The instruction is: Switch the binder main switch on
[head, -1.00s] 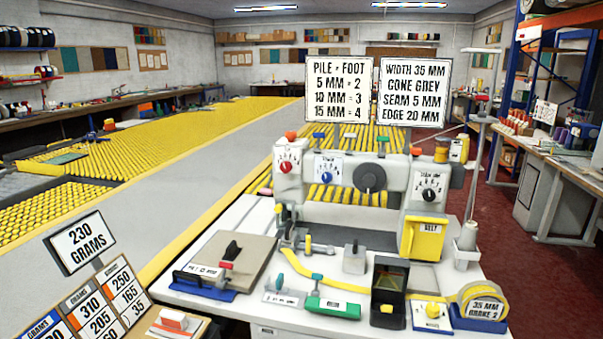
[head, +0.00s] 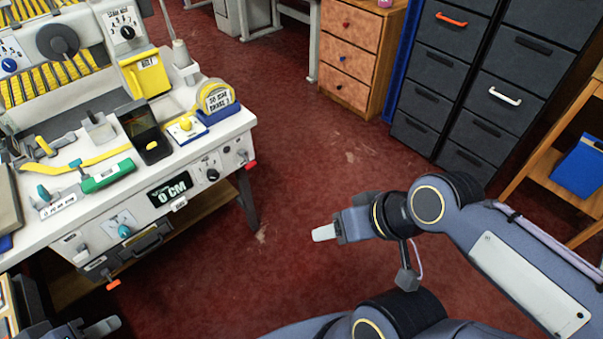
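The binder's white bench (head: 225,130) stands at left in the head view, with the machine (head: 85,35) on top, cut off by the picture edge. Its front panel carries a black dial (head: 212,174), a teal knob (head: 124,231) and a dark "0 CM" display (head: 170,190). A red knob (head: 250,165) sits at the right end and an orange-red one (head: 113,284) lower left. I cannot tell which is the main switch. My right gripper (head: 322,233) is over the floor, right of the bench and apart from it. My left gripper (head: 100,327) is partly cut off at the lower left.
A yellow tape roll (head: 216,97), a yellow button box (head: 187,128) and a green tool (head: 107,175) lie on the bench. Red floor (head: 300,160) is clear between the bench, a wooden drawer unit (head: 350,60) and dark cabinets (head: 450,90). A wooden rack stands far right.

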